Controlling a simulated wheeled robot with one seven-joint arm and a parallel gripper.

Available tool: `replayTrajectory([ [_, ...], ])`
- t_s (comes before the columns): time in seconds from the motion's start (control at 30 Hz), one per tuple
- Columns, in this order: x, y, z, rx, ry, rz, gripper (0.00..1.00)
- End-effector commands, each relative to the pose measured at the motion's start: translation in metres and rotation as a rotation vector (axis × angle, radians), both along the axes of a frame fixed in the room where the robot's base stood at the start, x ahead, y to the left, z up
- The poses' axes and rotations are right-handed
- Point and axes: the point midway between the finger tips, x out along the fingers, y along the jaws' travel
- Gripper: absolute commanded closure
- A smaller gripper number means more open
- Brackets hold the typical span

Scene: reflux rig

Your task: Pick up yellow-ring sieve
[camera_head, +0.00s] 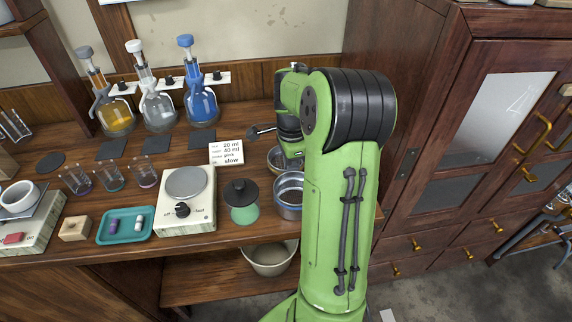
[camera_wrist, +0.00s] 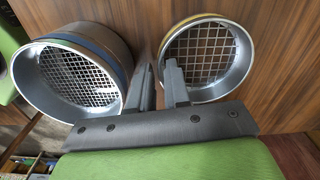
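The yellow-ring sieve (camera_wrist: 234,80) is at the upper right of the wrist view, a metal cup with a coarse mesh and a yellow band at its rim. The blue-ring sieve (camera_wrist: 118,70) is to its left, with a finer mesh. My gripper (camera_wrist: 159,72) is open, its two dark fingers apart at the left edge of the yellow-ring sieve. The right finger overlaps that sieve's opening; I cannot tell whether either finger touches it. In the head view, the far sieve (camera_head: 274,160) is partly hidden by my arm, which also hides the fingertips.
The near metal sieve (camera_head: 288,207) stands beside a green jar with a black lid (camera_head: 242,211). A hotplate stirrer (camera_head: 187,207), a note card (camera_head: 226,153) and a teal tray (camera_head: 146,222) lie further left. A wooden cabinet (camera_head: 450,190) stands close on the right.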

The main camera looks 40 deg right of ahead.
Motion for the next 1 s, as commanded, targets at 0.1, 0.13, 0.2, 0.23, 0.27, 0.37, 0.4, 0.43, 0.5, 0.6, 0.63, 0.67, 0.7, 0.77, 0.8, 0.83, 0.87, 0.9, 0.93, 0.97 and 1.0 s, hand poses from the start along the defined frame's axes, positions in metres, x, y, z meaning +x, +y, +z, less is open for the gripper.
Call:
replayTrajectory([
  [0.1, 0.000, 0.000, 0.001, 0.000, 0.000, 0.000, 1.00],
  [0.13, 0.000, 0.000, 0.001, 0.000, 0.000, 0.000, 1.00],
  [0.2, 0.000, 0.000, 0.001, 0.000, 0.000, 0.000, 1.00],
  [0.23, 0.000, 0.000, 0.001, 0.000, 0.000, 0.000, 1.00],
  [0.27, 0.000, 0.000, 0.001, 0.000, 0.000, 0.000, 1.00],
  [0.37, 0.000, 0.000, 0.001, 0.000, 0.000, 0.000, 1.00],
  [0.4, 0.000, 0.000, 0.001, 0.000, 0.000, 0.000, 1.00],
  [0.43, 0.000, 0.000, 0.001, 0.000, 0.000, 0.000, 1.00],
  [0.5, 0.000, 0.000, 0.003, 0.000, -0.001, 0.000, 1.00],
  [0.6, 0.001, 0.000, 0.018, -0.002, -0.002, 0.000, 1.00],
  [0.63, 0.001, 0.000, 0.026, -0.004, -0.003, 0.000, 1.00],
  [0.67, 0.001, 0.000, 0.034, -0.004, -0.003, -0.001, 1.00],
  [0.7, 0.001, -0.001, 0.046, -0.004, -0.004, -0.001, 1.00],
  [0.77, 0.001, 0.000, 0.062, -0.004, -0.003, -0.001, 1.00],
  [0.8, 0.001, -0.001, 0.072, -0.004, -0.003, -0.001, 1.00],
  [0.83, 0.001, 0.000, 0.079, -0.004, -0.003, -0.001, 1.00],
  [0.87, 0.001, 0.000, 0.085, -0.004, -0.003, 0.000, 1.00],
  [0.9, 0.001, 0.000, 0.091, -0.004, -0.003, 0.001, 1.00],
  [0.93, 0.001, 0.000, 0.095, -0.002, -0.001, 0.001, 1.00],
  [0.97, 0.000, 0.000, 0.098, -0.001, 0.000, 0.001, 1.00],
  [1.0, 0.000, 0.000, 0.100, -0.001, 0.000, 0.001, 1.00],
])
